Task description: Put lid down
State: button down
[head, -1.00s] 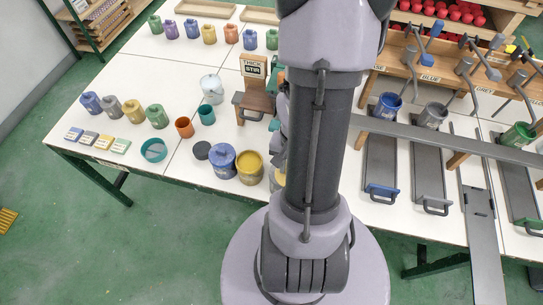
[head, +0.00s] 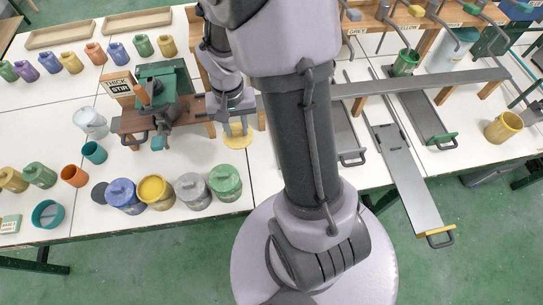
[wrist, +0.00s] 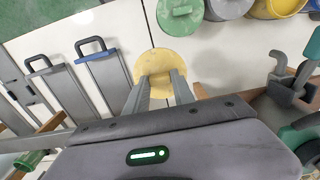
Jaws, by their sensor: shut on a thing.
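A round yellow lid (head: 240,142) is gripped in my gripper (head: 236,126) over the white table, behind the green lidded pot (head: 225,181). In the wrist view the lid (wrist: 156,58) lies flat between and beyond the fingertips of my gripper (wrist: 161,80), with bare table around it. I cannot tell whether its underside touches the table. The yellow pot (head: 155,190) stands among the front pots with its top showing yellow; the wrist view shows part of it (wrist: 275,9).
Blue (head: 123,195) and grey (head: 192,189) lidded pots stand near the front edge. A wooden stir stand (head: 135,122) is left of my gripper. Grey slides with handles (head: 408,180) and a long grey rail (head: 430,84) lie to the right.

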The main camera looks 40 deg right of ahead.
jog(key=f+b, duration=0.1)
jog(key=f, duration=0.3)
jog(key=f+b, duration=0.2)
jog(key=f, duration=0.2)
jog(key=f+b, duration=0.2)
jog(key=f, duration=0.3)
jog(key=shift+w+a+f, duration=0.1)
jog(key=shift+a, duration=0.3)
jog(key=shift+f+b, duration=0.9)
jog(key=shift+f, duration=1.25)
jog(key=c, duration=1.1)
grip_release()
jog(key=shift+d, duration=0.1)
jog(key=shift+o, duration=0.2)
